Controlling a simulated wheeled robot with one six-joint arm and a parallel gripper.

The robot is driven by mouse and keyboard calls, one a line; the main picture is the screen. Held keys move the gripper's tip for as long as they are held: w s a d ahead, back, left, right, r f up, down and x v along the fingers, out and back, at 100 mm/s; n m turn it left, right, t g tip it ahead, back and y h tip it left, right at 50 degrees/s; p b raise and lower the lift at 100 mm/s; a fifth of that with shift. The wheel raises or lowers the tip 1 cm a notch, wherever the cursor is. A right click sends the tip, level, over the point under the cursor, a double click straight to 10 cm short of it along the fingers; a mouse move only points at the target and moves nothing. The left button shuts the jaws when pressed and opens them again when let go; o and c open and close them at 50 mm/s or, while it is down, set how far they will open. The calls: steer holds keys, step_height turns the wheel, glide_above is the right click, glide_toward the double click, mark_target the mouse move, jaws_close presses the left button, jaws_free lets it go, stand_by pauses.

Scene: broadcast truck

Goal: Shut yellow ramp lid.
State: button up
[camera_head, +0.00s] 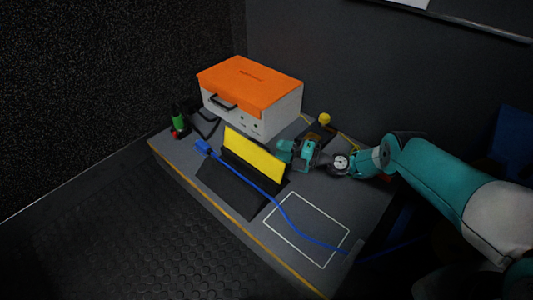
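The yellow ramp lid (254,153) stands raised and tilted on the black ramp (234,188), on the grey platform. A blue cable (262,190) runs across the ramp in front of the lid, with a blue plug (202,146) at its left end. My gripper (284,151) is at the right end of the lid, close to its upper right edge. Whether it touches the lid, and whether its fingers are apart, I cannot tell at this size.
An orange-topped white case (270,119) stands behind the lid. A yellow knob (324,119) stands behind my gripper.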

mark_target(266, 147)
steer(key=b, duration=0.1)
steer(key=a+b, duration=0.1)
steer(key=w+a+b, duration=0.1)
steer(key=shift+a+f+b, duration=0.1)
steer(key=shift+f+b, duration=0.2)
steer(key=shift+f, duration=0.05)
steer(key=shift+r+b+x, duration=0.2)
steer(key=shift+b+x, duration=0.1)
steer(key=shift+x, duration=0.5)
steer(key=shift+r+b+x, duration=0.2)
steer(key=shift+b+x, duration=0.1)
steer(key=shift+x, duration=0.45)
jaws_close()
